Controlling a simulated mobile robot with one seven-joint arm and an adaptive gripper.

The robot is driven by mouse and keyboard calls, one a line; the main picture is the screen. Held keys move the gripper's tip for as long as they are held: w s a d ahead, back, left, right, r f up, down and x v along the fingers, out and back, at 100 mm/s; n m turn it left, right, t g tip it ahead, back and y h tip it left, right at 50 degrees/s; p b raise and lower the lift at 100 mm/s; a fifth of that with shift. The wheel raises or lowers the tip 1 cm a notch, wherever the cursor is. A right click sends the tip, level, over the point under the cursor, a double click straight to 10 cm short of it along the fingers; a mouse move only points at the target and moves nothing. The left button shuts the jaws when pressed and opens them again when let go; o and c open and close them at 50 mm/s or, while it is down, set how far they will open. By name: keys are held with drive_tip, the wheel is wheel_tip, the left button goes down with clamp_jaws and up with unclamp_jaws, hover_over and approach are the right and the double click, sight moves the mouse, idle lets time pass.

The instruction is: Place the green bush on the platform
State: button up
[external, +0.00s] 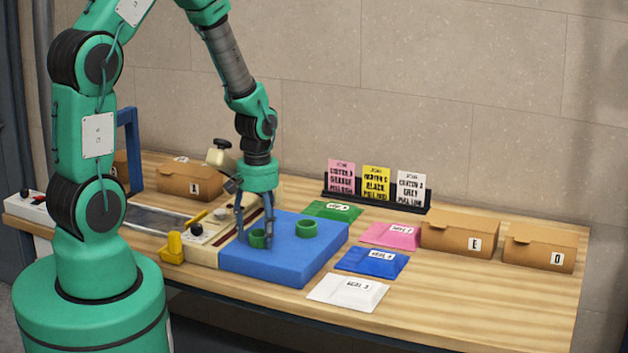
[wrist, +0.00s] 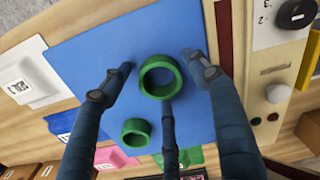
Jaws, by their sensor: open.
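The blue platform (external: 285,268) is a flat block on the table, also filling the middle of the wrist view (wrist: 75,60). One green bush (external: 260,240), a short hollow ring, is at its left part between my fingers. It also shows in the wrist view (wrist: 146,85); I cannot tell whether it rests fully on the surface. A second green bush (external: 307,229) stands upright on the platform to the right, smaller in the wrist view (wrist: 135,139). My gripper (external: 256,238) is open, pointing down, its fingers spread around the first bush with visible gaps at the sides.
A control panel (external: 205,228) with knobs adjoins the platform's left side. Green (external: 332,210), pink (external: 388,235), blue (external: 372,262) and white (external: 348,292) packets lie to the right.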

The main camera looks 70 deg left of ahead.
wheel_tip(320, 180, up, 12)
drive_tip(key=p, duration=0.1)
idle(0.5)
drive_tip(key=shift+r, duration=0.1)
idle(0.5)
drive_tip(key=shift+r, duration=0.1)
drive_tip(key=s+d+r+m+t, duration=0.25)
drive_tip(key=d+r+m, duration=0.45)
drive_tip(key=d+r, duration=0.8)
drive_tip(key=s+d+r+m+t, duration=0.3)
drive_tip(key=s+d+r+m, duration=0.3)
drive_tip(key=s+d+r, duration=0.3)
wheel_tip(320, 180, up, 3)
drive_tip(key=shift+s+d+f+m, duration=0.1)
drive_tip(key=shift+s+d+m, duration=0.1)
drive_tip(key=shift+s+m, duration=0.2)
wheel_tip(320, 180, down, 7)
drive_tip(key=b, duration=0.7)
